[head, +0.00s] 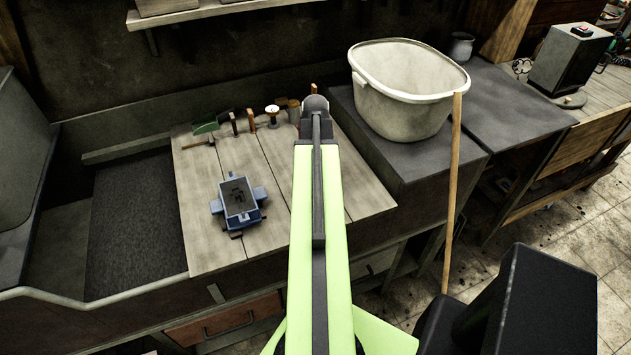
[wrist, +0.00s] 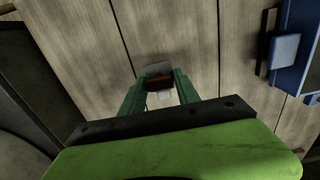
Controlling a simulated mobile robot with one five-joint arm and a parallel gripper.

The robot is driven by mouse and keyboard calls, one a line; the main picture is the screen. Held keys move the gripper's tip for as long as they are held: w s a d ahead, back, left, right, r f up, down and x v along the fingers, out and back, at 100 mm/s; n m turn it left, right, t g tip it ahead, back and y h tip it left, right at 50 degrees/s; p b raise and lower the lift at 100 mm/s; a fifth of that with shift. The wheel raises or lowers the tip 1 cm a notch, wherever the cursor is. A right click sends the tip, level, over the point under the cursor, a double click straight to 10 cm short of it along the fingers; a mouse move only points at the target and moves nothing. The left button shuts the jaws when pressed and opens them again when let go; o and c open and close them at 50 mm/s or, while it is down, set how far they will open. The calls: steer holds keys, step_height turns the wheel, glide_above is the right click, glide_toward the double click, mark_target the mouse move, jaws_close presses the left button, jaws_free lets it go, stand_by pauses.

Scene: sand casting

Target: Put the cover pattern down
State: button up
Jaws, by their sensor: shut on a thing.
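My gripper (wrist: 159,92) shows in the wrist view, its two green fingers shut on a small grey and brown piece, which I take to be the cover pattern (wrist: 158,80). The fingers hide part of it. The pale plank board (wrist: 80,35) lies beneath; I cannot tell whether the piece touches it. In the head view my green arm hides the gripper and the piece, and the board (head: 265,230) shows on both sides of the arm.
A blue moulding flask (head: 240,200) stands on the board, left of my arm; its edge shows at the wrist view's right (wrist: 290,45). A green-bladed trowel (head: 206,127) and several small tools line the board's back. A white tub (head: 405,95) stands right.

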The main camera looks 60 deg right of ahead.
step_height(320, 180, down, 4)
steer(key=b, duration=0.3)
steer(key=shift+f+b, duration=0.1)
steer(key=shift+b, duration=0.2)
steer(key=shift+r, duration=0.25)
steer(key=shift+f, duration=0.2)
steer(key=o, duration=1)
steer(key=shift+r, duration=0.1)
step_height(320, 180, up, 12)
steer(key=p, duration=1.2)
steer(key=shift+r+p, duration=0.25)
steer(key=shift+p, duration=0.15)
steer(key=shift+f, duration=0.15)
